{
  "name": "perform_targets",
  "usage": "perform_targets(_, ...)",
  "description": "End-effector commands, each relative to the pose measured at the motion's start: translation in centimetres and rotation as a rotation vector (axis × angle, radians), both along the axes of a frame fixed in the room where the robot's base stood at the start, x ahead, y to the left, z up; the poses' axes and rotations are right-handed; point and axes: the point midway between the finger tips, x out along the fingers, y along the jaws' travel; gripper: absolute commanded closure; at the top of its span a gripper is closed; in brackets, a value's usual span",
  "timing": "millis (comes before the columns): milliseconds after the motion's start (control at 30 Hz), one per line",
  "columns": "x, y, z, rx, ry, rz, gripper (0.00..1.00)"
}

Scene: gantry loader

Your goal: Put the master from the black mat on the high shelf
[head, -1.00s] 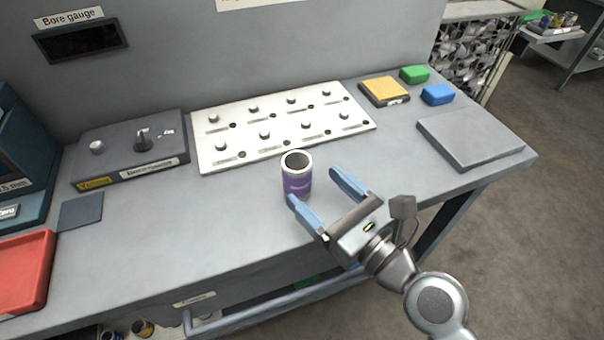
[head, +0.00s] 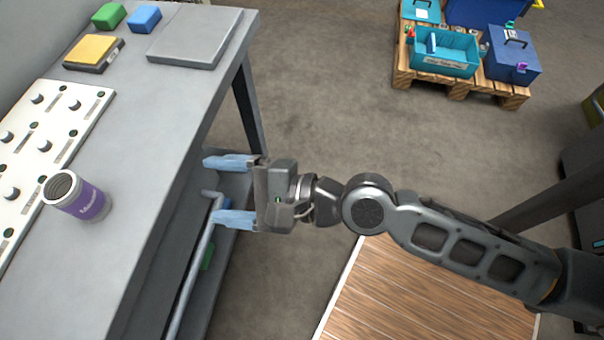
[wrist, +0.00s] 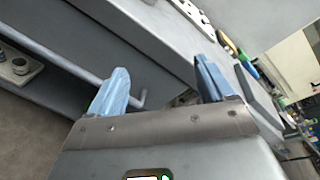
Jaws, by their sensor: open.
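A metal cylinder with a purple label (head: 83,198), open at the top, stands on the grey bench (head: 150,125) in front of the white panel. I cannot tell whether it is the master. My gripper (head: 211,191) is open and empty, off the bench's front edge and clear of the cylinder, with its blue fingers pointing toward the bench. Its two fingers also show in the wrist view (wrist: 163,78). Neither the black mat nor a high shelf can be made out in the current views.
A white panel with knobs (head: 45,125), a yellow-topped block (head: 94,52), green (head: 109,15) and blue blocks (head: 144,18) and a grey plate (head: 195,36) are on the bench. A rail (head: 190,275) runs below its edge. A pallet (head: 460,85) with bins stands beyond open floor.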

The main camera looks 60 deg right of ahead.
Motion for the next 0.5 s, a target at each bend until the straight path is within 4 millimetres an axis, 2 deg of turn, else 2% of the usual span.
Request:
perform_targets(33,-2.4,-1.3,-0.7,-0.181,-0.02,-0.016,0.18)
perform_targets(200,-9.0,-4.8,-0.8,-0.841,-0.11,0.003,0.18)
perform_targets(400,-16.0,-6.9,1.7,-1.581,-0.204,0.14,0.18)
perform_targets(500,-18.3,-7.1,3.2,-1.866,-0.252,0.224,0.18)
